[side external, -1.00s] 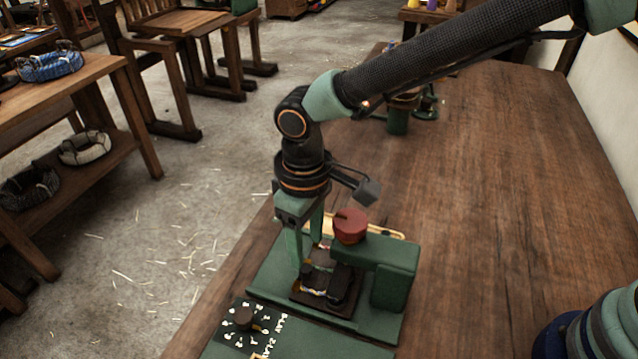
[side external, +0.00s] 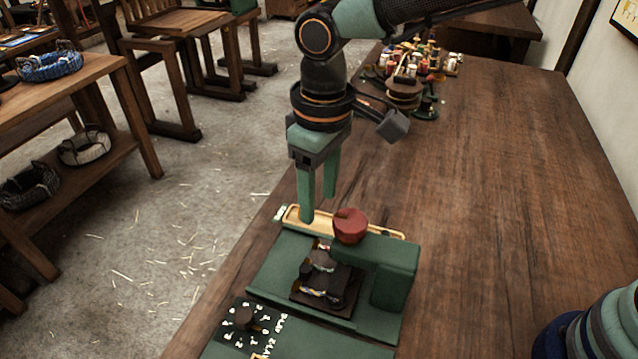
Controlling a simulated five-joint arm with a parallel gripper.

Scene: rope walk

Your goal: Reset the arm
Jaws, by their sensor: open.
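My gripper (side external: 319,207) hangs over the left edge of the green fixture with its two green fingers pointing down, apart and empty. The green fixture (side external: 388,262) stands on the wooden table, with a red knob (side external: 350,226) on top. A small dark clamp-like block (side external: 333,282) with a patterned piece (side external: 318,293) sits in the fixture below the fingers. The fingers are above and behind this block, clear of it. A tan tray (side external: 321,219) lies behind the fixture, partly hidden by my fingers.
A black panel (side external: 252,332) with a dark knob and white marks lies in front. Several spools and jars (side external: 425,65) stand at the table's far end. A shelf with rope coils (side external: 50,65) stands left.

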